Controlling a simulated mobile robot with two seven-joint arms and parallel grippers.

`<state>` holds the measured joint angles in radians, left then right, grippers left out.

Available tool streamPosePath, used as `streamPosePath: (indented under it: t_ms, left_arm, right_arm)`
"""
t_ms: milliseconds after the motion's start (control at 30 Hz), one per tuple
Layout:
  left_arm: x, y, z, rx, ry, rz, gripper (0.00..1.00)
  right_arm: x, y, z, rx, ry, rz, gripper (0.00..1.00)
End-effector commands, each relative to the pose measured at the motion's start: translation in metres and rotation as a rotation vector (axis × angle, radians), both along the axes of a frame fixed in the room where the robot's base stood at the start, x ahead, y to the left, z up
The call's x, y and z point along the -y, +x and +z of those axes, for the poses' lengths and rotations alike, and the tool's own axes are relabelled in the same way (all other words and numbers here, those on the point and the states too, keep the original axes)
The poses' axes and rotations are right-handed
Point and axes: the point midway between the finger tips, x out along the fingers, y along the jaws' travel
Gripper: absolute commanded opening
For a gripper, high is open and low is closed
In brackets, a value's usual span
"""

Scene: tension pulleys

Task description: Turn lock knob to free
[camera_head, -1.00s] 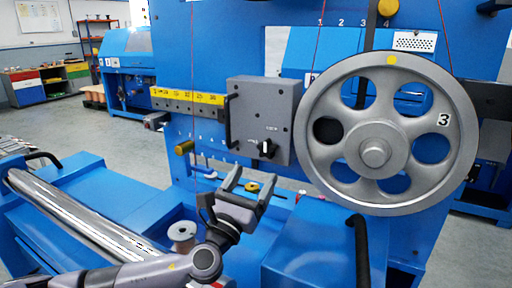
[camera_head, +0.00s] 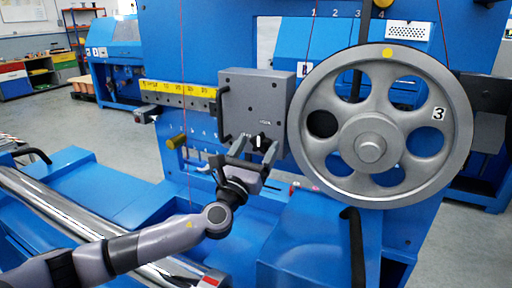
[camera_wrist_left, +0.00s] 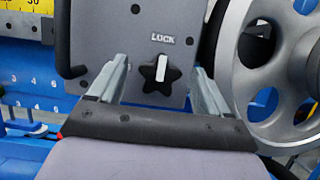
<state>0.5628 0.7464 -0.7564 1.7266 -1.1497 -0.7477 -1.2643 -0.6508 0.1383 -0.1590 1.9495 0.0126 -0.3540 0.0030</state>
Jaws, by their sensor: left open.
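The lock knob (camera_head: 261,142) is a black star-shaped knob with a white pointer bar, on the lower right of a grey box (camera_head: 250,95). In the left wrist view, the knob (camera_wrist_left: 161,74) sits under the word LOCK, with its white bar nearly upright. My left gripper (camera_head: 255,149) is open in front of the box. In the left wrist view its two fingers (camera_wrist_left: 160,80) stand to either side of the knob, with a gap on each side. They do not appear to touch it. My right gripper is not in view.
A large grey pulley wheel (camera_head: 448,160) marked 3 stands just right of the box. A yellow scale (camera_head: 180,88) runs left from the box. A black handle (camera_head: 221,112) is on the box's left side. Blue machine parts lie below.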

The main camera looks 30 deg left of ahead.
Motion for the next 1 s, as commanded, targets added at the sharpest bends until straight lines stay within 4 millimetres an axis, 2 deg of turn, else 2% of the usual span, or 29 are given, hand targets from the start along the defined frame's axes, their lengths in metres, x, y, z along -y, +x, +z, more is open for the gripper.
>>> streamPosePath:
  t_ms: [233, 267, 400, 433, 767, 1000]
  left_arm:
    - [0.0003, 0.0008, 0.0003, 0.0, -0.001, -0.001, 0.78]
    - [0.0003, 0.0008, 0.0002, 0.0, -0.001, -0.001, 0.71]
    - [0.0001, 0.0006, 0.0001, 0.0, 0.0, 0.0, 0.26]
    - [0.0001, 0.0006, 0.0001, 0.0, 0.0, 0.0, 0.22]
    - [0.0004, 0.0004, -0.001, 0.001, -0.038, 0.0, 0.22]
    - [0.0014, 0.0005, -0.0016, 0.009, -0.175, -0.001, 0.22]
  right_arm:
    - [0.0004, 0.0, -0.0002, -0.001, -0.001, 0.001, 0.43]
    - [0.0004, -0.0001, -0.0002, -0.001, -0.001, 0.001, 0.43]
    - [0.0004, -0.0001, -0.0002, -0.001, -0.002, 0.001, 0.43]
    - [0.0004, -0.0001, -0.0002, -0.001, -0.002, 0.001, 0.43]
    - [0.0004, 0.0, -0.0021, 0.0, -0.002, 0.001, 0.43]
    - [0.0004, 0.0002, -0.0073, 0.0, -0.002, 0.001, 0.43]
